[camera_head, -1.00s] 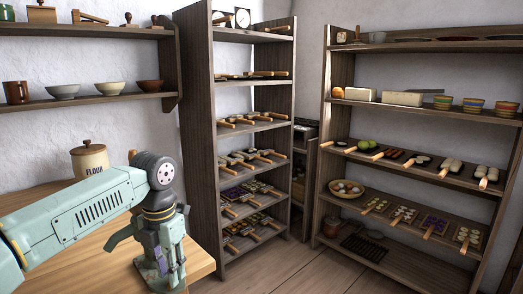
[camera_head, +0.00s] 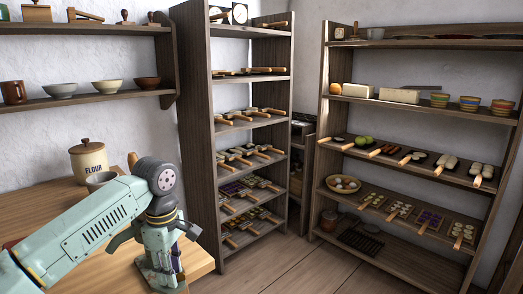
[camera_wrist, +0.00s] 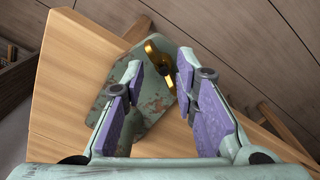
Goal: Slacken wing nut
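A brass-coloured wing nut (camera_wrist: 154,54) shows in the wrist view, in front of a worn green metal plate (camera_wrist: 142,122) at the wooden table's corner. My gripper (camera_wrist: 158,70) has its two purple-padded fingers spread, with a clear gap between them. The wing nut lies at the far end of that gap, near the right fingertip. I cannot tell whether that fingertip touches it. Nothing is held between the pads. In the head view my wrist is low over the table's front corner, and the wing nut is not discernible there.
On the table (camera_head: 48,205) a flour jar (camera_head: 89,162) and a grey bowl (camera_head: 100,180) stand behind my arm. A tall stocked shelf (camera_head: 200,130) rises close to the right of the table. Open floor (camera_head: 290,262) lies in front of the shelves.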

